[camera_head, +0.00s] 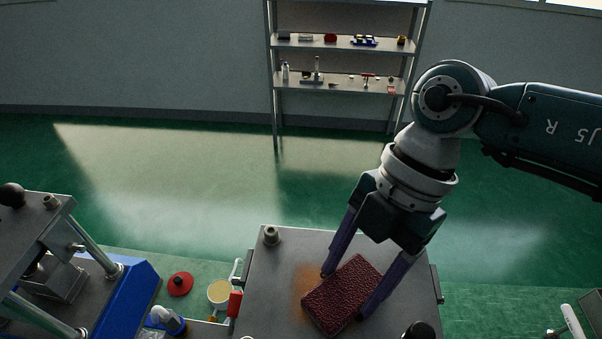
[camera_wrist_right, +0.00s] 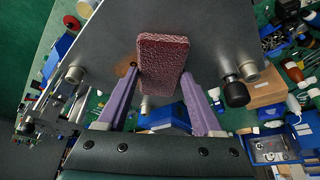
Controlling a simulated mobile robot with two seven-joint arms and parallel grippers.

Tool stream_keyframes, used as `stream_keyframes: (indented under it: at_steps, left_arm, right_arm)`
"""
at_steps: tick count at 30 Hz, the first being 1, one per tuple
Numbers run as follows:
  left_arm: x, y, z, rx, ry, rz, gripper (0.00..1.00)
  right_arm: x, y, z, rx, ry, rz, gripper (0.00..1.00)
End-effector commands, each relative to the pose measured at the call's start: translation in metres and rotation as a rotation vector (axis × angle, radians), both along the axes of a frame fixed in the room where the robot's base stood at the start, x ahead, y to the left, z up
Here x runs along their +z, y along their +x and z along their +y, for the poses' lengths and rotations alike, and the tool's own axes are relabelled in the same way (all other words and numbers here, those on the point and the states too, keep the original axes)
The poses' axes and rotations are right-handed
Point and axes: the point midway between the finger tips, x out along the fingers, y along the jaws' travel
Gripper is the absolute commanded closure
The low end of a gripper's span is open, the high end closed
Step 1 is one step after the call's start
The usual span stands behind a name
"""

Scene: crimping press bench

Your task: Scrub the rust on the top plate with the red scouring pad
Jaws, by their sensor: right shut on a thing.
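The red scouring pad (camera_head: 342,295) is a dark red, rough block over the grey top plate (camera_head: 262,292). My right gripper (camera_head: 346,294) is shut on the pad, one purple finger on each side. In the right wrist view the pad (camera_wrist_right: 162,62) sits between the fingertips, in front of the plate (camera_wrist_right: 205,45). An orange-brown rust patch (camera_head: 306,279) shows on the plate at the pad's upper left edge; the pad hides part of it. I cannot tell whether the pad touches the plate. My left gripper is not in view.
A shelf (camera_head: 340,85) stands far back.

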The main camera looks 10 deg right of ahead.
Motion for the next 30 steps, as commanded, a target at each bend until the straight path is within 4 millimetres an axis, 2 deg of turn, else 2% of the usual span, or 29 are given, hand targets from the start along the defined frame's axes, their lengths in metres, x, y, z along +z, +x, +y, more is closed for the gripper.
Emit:
stream_keyframes:
  at_steps: [1,6,11,21,30]
  left_arm:
    - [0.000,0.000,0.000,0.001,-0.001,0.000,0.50]
    - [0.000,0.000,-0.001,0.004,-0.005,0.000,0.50]
    - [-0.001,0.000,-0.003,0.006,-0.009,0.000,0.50]
    - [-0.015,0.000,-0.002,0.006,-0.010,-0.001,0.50]
    - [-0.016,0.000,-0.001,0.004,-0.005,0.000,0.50]
  right_arm:
    - [0.000,0.000,0.000,0.000,0.000,0.000,0.69]
    - [0.000,0.000,0.000,0.000,0.000,0.001,0.85]
    - [-0.001,0.000,0.002,0.000,0.000,0.000,0.85]
    - [-0.003,0.010,0.035,0.002,0.003,-0.001,0.85]
    - [0.001,0.013,0.049,0.001,0.004,-0.001,0.85]
